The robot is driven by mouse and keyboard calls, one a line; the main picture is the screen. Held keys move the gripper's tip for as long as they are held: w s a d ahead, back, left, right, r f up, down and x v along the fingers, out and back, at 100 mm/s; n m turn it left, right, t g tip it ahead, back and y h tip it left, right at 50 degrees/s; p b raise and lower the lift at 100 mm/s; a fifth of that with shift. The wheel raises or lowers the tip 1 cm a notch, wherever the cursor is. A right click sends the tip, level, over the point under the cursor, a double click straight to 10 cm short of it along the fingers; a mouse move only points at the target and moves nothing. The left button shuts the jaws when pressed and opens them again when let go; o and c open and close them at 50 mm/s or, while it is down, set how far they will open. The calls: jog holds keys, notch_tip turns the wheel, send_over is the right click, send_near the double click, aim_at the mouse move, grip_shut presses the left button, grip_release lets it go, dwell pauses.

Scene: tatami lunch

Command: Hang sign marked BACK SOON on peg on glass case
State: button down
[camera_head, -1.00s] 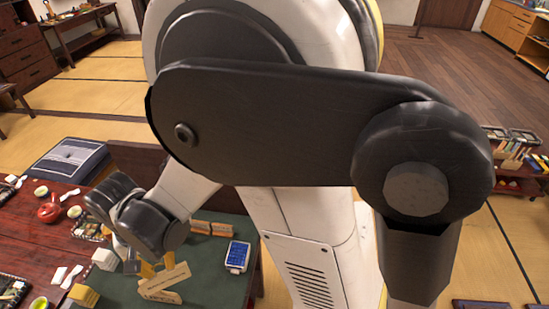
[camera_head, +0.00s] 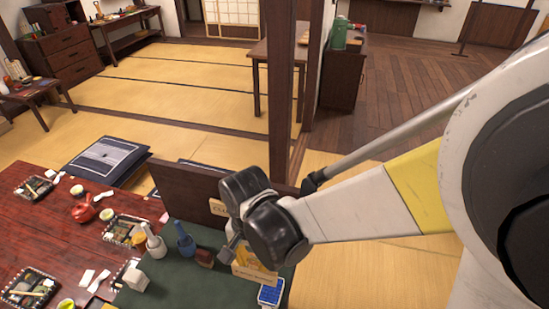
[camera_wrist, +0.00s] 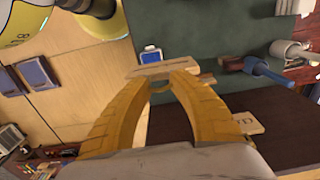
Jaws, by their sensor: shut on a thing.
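My gripper (camera_head: 247,257) has yellow fingers and is shut on a pale wooden sign (camera_head: 255,277) over the green cloth. In the wrist view the fingertips (camera_wrist: 168,77) meet at the edge of this sign (camera_wrist: 166,68); its lettering is too small to read. A second pale sign (camera_head: 217,208), with partly visible letters, is at the dark wooden panel behind my gripper; it also shows in the wrist view (camera_wrist: 248,122). I cannot make out the glass case or its peg in either view.
A blue-screened device (camera_head: 270,292) is close to the held sign. The dark panel (camera_head: 180,190) rises behind. A wooden post (camera_head: 281,90) stands beyond.

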jog(key=w+d, duration=0.2)
jog(key=w, duration=0.3)
jog(key=w+d+b, duration=0.1)
jog(key=w+d, duration=0.1)
jog(key=w, duration=0.4)
jog(key=w+d+f+b, duration=0.1)
jog(key=w+d, duration=0.1)
jog(key=w, duration=0.4)
jog(key=shift+w+d+f, duration=0.1)
jog(key=shift+f, duration=0.15)
jog(key=c, duration=1.2)
grip_release()
